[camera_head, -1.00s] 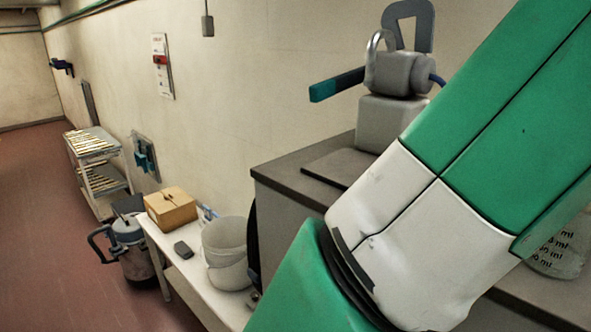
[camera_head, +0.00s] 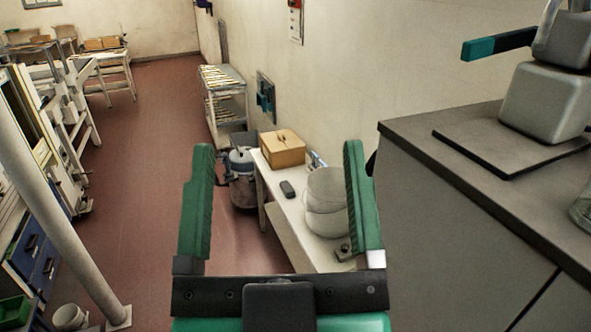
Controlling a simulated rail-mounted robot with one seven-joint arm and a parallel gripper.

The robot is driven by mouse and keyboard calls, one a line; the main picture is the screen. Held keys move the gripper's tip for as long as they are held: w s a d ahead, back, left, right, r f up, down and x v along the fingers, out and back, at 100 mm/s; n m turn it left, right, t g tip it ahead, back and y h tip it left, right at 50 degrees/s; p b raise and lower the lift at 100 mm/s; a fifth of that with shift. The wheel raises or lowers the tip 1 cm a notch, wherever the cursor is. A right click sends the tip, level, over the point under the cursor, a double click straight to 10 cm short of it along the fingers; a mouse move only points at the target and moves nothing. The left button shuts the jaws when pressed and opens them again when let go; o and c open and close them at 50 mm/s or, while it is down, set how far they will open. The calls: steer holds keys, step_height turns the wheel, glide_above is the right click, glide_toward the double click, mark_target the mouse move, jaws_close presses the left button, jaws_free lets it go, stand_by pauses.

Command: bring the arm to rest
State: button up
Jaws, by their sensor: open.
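My gripper (camera_head: 278,200) is in the lower middle of the head view, with two green fingers spread wide apart and nothing between them. It points away from me, toward the aisle and the low white bench. The rest of my arm is below the frame's edge. The right finger overlaps the white tubs in the picture; I see no contact.
A grey counter (camera_head: 450,185) with a grey device (camera_head: 548,100) fills the right. The white bench (camera_head: 278,192) holds a box (camera_head: 283,149) and white tubs (camera_head: 326,203). A rack cart (camera_head: 224,98) stands beyond. A pole (camera_head: 62,235) stands left. Red floor (camera_head: 150,170) is open between.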

step_height(320, 180, up, 4)
steer(key=p, duration=0.4)
steer(key=shift+w+r, duration=0.1)
steer(key=shift+r, duration=0.1)
stand_by(0.8)
